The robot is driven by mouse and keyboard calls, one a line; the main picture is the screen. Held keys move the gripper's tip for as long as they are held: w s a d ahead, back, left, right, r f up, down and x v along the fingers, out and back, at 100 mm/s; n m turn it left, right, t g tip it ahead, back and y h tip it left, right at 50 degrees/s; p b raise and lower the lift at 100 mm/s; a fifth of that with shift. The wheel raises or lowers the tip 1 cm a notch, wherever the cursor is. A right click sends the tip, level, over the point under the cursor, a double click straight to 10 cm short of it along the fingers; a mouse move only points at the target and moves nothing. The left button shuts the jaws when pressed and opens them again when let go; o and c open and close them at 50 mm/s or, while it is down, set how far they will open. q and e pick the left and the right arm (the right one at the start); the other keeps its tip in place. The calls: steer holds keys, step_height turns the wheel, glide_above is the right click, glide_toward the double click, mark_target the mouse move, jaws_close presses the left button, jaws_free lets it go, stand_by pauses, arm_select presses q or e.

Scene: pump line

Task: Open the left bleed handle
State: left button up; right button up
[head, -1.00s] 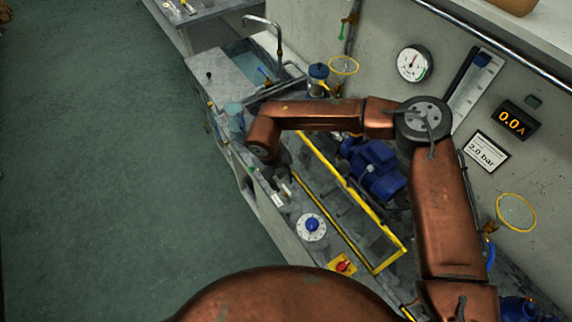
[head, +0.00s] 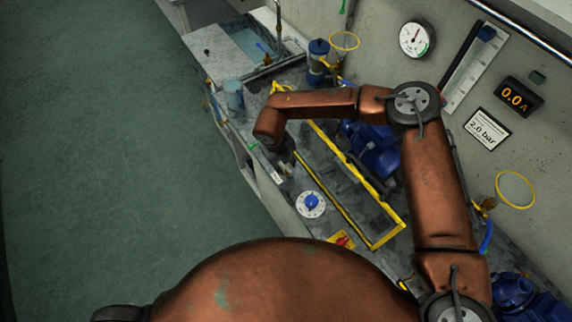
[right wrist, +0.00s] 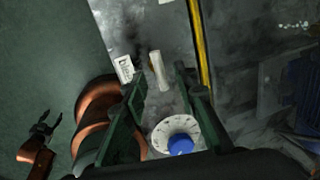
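My right arm reaches across the bench in the head view. Its gripper (head: 284,158) is mostly hidden under the wrist, pointing down near the bench's front edge. In the right wrist view the right gripper (right wrist: 160,78) is open, its dark green fingers apart. A pale, short bar-like handle (right wrist: 157,70) shows between and beyond the fingertips, beside a white printed label (right wrist: 124,68). I cannot tell if it is the left bleed handle or if a finger touches it. My left gripper (right wrist: 47,122) shows small at the lower left there, its prongs apart; nothing shows between them.
A blue knob on a white dial (head: 311,204) and a red switch on a yellow plate (head: 342,240) sit along the front edge. A yellow-edged frame (head: 388,238) and blue pump (head: 372,150) lie behind. A sink (head: 248,42) is at the back. The floor left is clear.

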steer(key=shift+w+f, duration=0.15)
steer(key=shift+c, duration=0.4)
steer(key=shift+w, duration=0.1)
steer(key=shift+c, duration=0.8)
steer(key=c, duration=0.3)
jaws_close()
